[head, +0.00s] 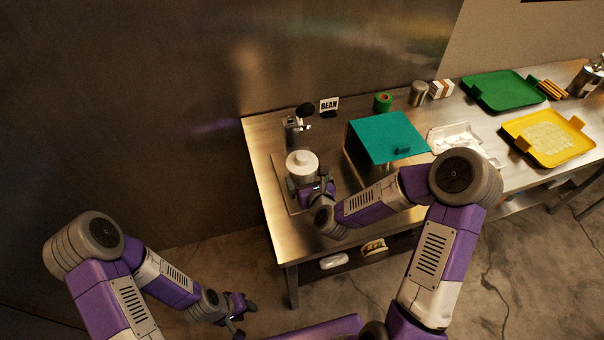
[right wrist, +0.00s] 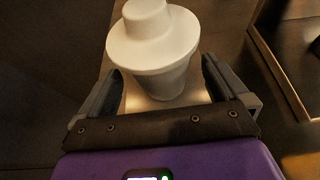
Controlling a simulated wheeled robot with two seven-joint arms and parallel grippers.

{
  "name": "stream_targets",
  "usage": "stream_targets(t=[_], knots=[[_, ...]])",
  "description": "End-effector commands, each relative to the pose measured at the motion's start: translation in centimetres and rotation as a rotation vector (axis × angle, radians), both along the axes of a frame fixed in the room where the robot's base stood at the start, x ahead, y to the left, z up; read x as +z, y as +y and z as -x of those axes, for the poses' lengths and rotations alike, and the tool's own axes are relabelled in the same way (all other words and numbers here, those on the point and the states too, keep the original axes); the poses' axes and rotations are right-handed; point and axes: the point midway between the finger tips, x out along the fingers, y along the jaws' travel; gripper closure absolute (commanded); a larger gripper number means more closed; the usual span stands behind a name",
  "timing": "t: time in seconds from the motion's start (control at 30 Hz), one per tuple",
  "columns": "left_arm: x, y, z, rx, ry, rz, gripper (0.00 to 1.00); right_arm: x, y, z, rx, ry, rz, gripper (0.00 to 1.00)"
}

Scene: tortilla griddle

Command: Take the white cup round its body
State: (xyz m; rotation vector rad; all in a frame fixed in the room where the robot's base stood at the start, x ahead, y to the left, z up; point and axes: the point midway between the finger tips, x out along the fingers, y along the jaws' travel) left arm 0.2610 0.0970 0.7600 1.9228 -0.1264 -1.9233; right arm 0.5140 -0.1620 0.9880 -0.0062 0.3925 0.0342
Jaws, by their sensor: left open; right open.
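The white cup (head: 301,165) stands upright near the left end of the steel table, with a wide round brim and a knob-like top. In the right wrist view the cup (right wrist: 155,50) is straight ahead, its tapered body below the brim. My right gripper (head: 318,186) is open and right at the cup. In the right wrist view the open fingers (right wrist: 161,75) are on either side of the cup's lower body, with gaps showing on both sides. My left gripper (head: 240,306) is open and empty, low in front of the table, far from the cup.
A dark-topped dispenser (head: 297,124) and a BEAN sign (head: 329,105) stand behind the cup. A teal-lidded box (head: 387,136) is to its right. Green tape (head: 383,102), a metal can (head: 418,93), a green tray (head: 503,90) and a yellow tray (head: 521,127) lie further right.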

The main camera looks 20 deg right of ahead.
Motion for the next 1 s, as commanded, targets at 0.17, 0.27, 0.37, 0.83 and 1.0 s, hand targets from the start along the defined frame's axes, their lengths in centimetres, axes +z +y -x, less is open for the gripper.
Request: stream_targets(t=[0.17,0.27,0.37,0.83,1.0], knots=[[0.1,0.0,0.0,0.000,0.000,0.000,0.57,-0.8,0.3,-2.4,0.000,0.000,0.000,0.00],[0.1,0.0,0.0,0.000,0.000,0.000,0.57,-1.1,0.3,-2.9,0.000,0.001,0.001,0.00],[0.1,0.0,0.0,0.000,0.000,0.000,0.57,-1.1,0.3,-3.1,0.000,0.001,0.001,0.00],[0.0,0.0,0.0,0.000,0.000,0.000,0.57,-1.1,0.2,-3.0,0.000,0.001,0.001,0.51],[0.0,0.0,0.0,0.000,0.000,0.000,0.57,-1.0,0.3,-3.0,0.000,-0.002,0.001,0.63]])
